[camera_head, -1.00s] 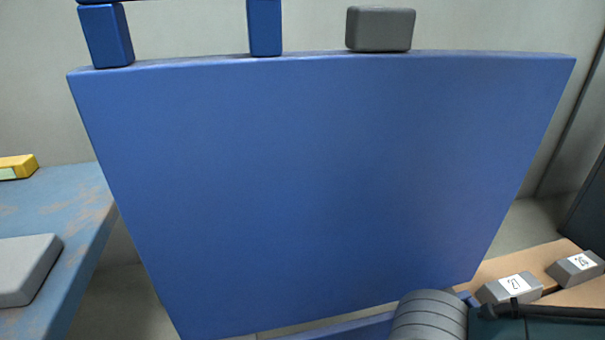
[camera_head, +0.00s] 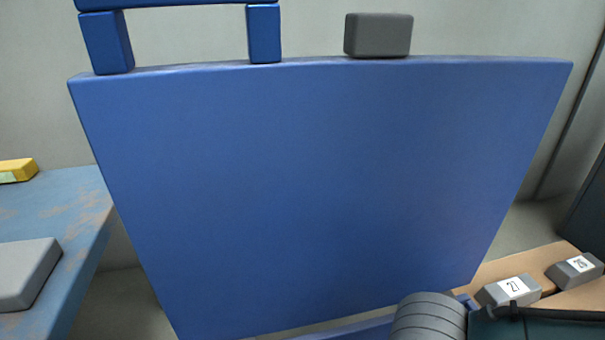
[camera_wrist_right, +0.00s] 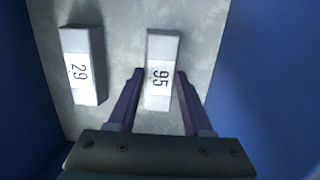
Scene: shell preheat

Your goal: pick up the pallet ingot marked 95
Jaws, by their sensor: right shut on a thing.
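The ingot marked 95 (camera_wrist_right: 160,49) is a light grey block with a white label, seen in the right wrist view on a grey surface. My right gripper (camera_wrist_right: 160,75) has its two purple fingers on either side of this ingot and is shut on it. I cannot tell whether the ingot is clear of the surface. An ingot marked 29 (camera_wrist_right: 82,68) lies to its left, apart from the fingers. In the head view the right gripper and ingot 95 are hidden. My left gripper is in neither view.
A large blue panel (camera_head: 320,190) fills the middle of the head view, with a grey block (camera_head: 378,36) on top. An ingot marked 27 (camera_head: 510,291) and another ingot (camera_head: 575,270) lie at lower right. A worn blue table (camera_head: 75,215) stands at left. Blue walls flank the grey surface (camera_wrist_right: 205,35).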

